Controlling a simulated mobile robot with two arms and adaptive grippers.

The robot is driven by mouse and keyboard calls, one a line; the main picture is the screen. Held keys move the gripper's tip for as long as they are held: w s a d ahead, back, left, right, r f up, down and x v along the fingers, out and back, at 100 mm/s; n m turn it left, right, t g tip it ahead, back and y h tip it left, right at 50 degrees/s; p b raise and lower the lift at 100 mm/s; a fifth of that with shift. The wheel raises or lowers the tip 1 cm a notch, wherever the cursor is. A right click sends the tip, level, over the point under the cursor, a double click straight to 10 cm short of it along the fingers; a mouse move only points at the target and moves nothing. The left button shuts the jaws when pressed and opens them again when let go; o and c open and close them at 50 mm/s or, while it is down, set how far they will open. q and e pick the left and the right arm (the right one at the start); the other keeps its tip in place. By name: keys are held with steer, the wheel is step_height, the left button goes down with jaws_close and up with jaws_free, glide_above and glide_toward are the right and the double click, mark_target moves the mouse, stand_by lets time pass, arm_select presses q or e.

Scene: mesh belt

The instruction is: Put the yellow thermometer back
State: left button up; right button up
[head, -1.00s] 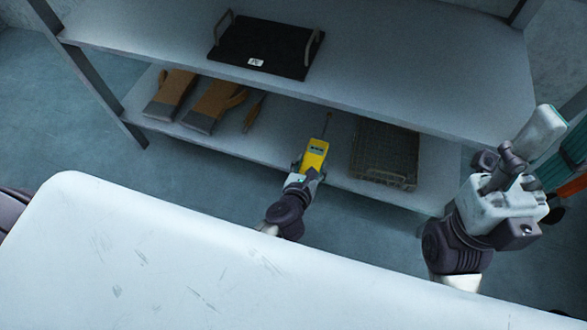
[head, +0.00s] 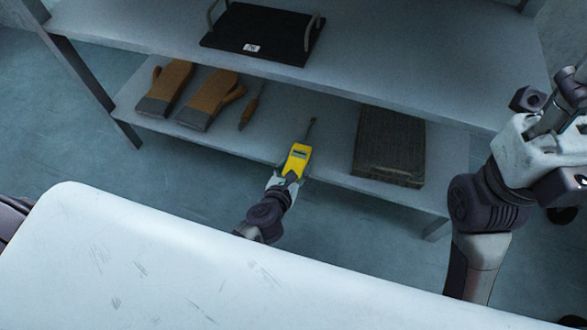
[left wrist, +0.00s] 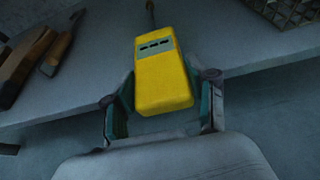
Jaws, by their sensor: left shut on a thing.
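The yellow thermometer (head: 297,162), a boxy handheld body with a grey display panel and a thin dark probe pointing away, is at the front edge of the lower shelf (head: 335,165). My left gripper (head: 289,178) is shut on its near end. In the left wrist view the thermometer (left wrist: 163,75) sits between the two fingers of the left gripper (left wrist: 163,95), its probe running up out of the picture. Whether it touches the shelf I cannot tell. My right arm is at the right edge; its gripper (head: 568,95) is partly cut off and its jaws are unclear.
On the lower shelf, brown gloves (head: 205,98) and a small brown-handled tool (head: 250,108) lie left; a dark mesh basket (head: 390,145) stands right. A black tray with handles (head: 262,35) is on the upper shelf. A white surface (head: 150,260) lies in front.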

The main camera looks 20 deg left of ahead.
arm_select(q)
steer(key=shift+f, duration=0.1)
steer(key=o, duration=1.3)
